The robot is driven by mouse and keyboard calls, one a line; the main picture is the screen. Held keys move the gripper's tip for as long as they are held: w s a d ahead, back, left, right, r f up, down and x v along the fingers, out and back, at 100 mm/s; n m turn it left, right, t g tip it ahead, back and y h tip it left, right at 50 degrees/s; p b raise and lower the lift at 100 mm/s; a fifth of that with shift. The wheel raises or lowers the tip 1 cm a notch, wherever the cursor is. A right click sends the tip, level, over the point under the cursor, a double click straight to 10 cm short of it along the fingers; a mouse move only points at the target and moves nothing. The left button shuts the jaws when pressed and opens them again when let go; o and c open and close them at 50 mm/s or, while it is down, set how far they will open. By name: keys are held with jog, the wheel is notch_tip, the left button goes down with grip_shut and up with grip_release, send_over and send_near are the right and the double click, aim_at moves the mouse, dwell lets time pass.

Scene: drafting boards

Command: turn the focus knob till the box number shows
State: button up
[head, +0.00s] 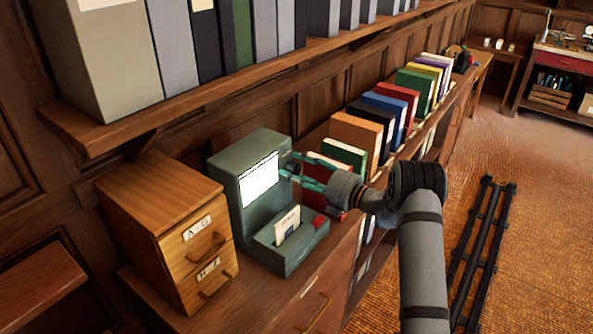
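A grey-green reader (250,150) stands on the wooden counter, with a bright white screen (259,181) on its front. I can make out no number on the screen at this size. A pale card (287,224) stands in the slot of its lower front part. A small red part (319,221) sits at that part's right end. My gripper (288,166) is beside the right edge of the screen, its teal fingers apart. Whether they touch the reader I cannot tell. I cannot make out the focus knob; the gripper covers part of the reader's right side.
A wooden two-drawer card cabinet (165,225) stands close left of the reader. A row of coloured binders (357,134) fills the counter to the right, close behind my arm. A shelf (215,83) with grey files overhangs the counter. The orange floor at right is mostly open.

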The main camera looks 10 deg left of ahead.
jog(key=shift+o, duration=0.7)
jog(key=shift+d, duration=0.2)
jog(key=v, duration=0.8)
jog(key=shift+s+d, duration=0.2)
jog(key=shift+s, duration=0.05)
